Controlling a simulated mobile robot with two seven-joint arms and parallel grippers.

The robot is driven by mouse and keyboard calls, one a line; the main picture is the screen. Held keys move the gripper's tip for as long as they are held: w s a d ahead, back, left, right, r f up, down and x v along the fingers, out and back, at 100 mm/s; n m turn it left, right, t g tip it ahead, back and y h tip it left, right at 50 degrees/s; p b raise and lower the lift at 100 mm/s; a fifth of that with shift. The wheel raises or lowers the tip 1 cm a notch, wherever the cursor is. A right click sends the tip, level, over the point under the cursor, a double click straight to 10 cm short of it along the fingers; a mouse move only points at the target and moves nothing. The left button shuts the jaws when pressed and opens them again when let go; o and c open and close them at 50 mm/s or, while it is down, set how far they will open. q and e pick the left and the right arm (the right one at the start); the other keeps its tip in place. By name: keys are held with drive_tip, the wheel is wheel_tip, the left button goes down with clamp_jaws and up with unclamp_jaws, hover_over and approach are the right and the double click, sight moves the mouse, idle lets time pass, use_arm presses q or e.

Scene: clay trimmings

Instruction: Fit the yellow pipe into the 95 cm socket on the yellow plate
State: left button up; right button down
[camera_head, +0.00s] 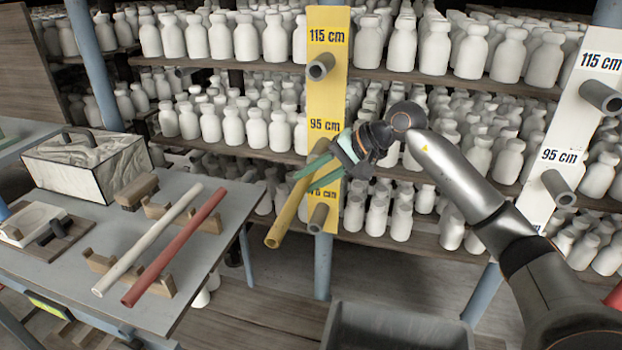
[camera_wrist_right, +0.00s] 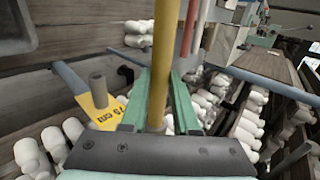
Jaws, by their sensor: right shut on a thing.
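The yellow plate (camera_head: 327,95) stands upright on a post, with sockets under its 115 cm and 95 cm labels and a lower one (camera_head: 318,218). My right gripper (camera_head: 318,178), with green fingers, is shut on the yellow pipe (camera_head: 280,225) in front of the plate's lower half. The pipe slants, its near end down and left, its far end up by the 95 cm label. The 95 cm socket is largely hidden by gripper and pipe; I cannot tell whether they touch. In the wrist view the pipe (camera_wrist_right: 163,50) runs between the fingers, beside the plate's 75 cm part (camera_wrist_right: 100,112). My left gripper is out of view.
A white pipe (camera_head: 148,240) and a red pipe (camera_head: 175,247) lie on wooden rests on the grey table (camera_head: 210,250) at left. A white plate (camera_head: 575,130) with sockets stands at right. Shelves of white bottles fill the back. A grey bin (camera_head: 395,328) stands below.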

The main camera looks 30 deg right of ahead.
drive_tip(key=shift+w+d, duration=0.15)
drive_tip(key=c, duration=0.6)
unclamp_jaws()
drive_tip(key=v, duration=1.2)
drive_tip(key=shift+s+r+b, duration=0.2)
drive_tip(key=shift+s+b, duration=0.05)
drive_tip(key=shift+b, duration=0.15)
drive_tip(key=shift+d, duration=0.1)
